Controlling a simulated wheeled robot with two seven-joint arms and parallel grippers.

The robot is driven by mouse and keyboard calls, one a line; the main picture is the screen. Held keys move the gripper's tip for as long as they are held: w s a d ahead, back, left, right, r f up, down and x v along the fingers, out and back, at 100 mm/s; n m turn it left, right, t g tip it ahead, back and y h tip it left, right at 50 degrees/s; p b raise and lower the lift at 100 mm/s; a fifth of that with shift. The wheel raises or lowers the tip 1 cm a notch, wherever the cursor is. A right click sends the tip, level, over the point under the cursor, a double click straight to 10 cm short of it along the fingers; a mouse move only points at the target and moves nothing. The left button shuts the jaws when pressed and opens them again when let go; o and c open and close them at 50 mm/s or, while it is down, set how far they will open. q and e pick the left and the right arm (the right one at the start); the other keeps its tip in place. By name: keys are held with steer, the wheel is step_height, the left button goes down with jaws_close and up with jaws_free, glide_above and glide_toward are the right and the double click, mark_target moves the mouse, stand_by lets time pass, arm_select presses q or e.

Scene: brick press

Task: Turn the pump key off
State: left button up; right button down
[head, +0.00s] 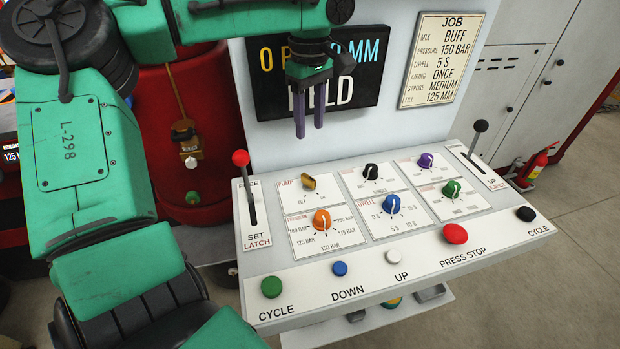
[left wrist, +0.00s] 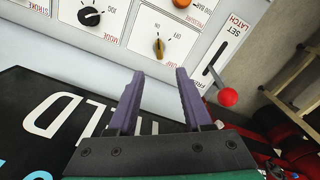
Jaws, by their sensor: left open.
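The pump key (head: 308,182) is a small yellow key on the PUMP plate, at the upper left of the sloped control panel (head: 262,262). OFF and ON are printed below it. It also shows in the left wrist view (left wrist: 159,48), upright in the picture between and beyond the fingertips. I cannot tell for sure which mark it points to. My left gripper (head: 310,125) is open and empty, its purple fingers pointing down above and behind the key, in front of the display. It shows in the left wrist view (left wrist: 160,76) apart from the key. My right gripper is not in view.
A red-knobbed lever (head: 241,158) stands left of the key. The orange pressure knob (head: 321,219), black knob (head: 371,171) and blue dwell knob (head: 391,204) are close by. The dark display (head: 270,95) is behind the gripper. Buttons line the front edge.

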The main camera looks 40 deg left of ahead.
mark_target(310, 177)
arm_select(q)
steer(key=f, duration=0.7)
steer(key=f+p, duration=0.1)
steer(key=f, duration=0.7)
steer(key=shift+w+a+f, duration=0.15)
steer(key=shift+a, duration=0.05)
jaws_close()
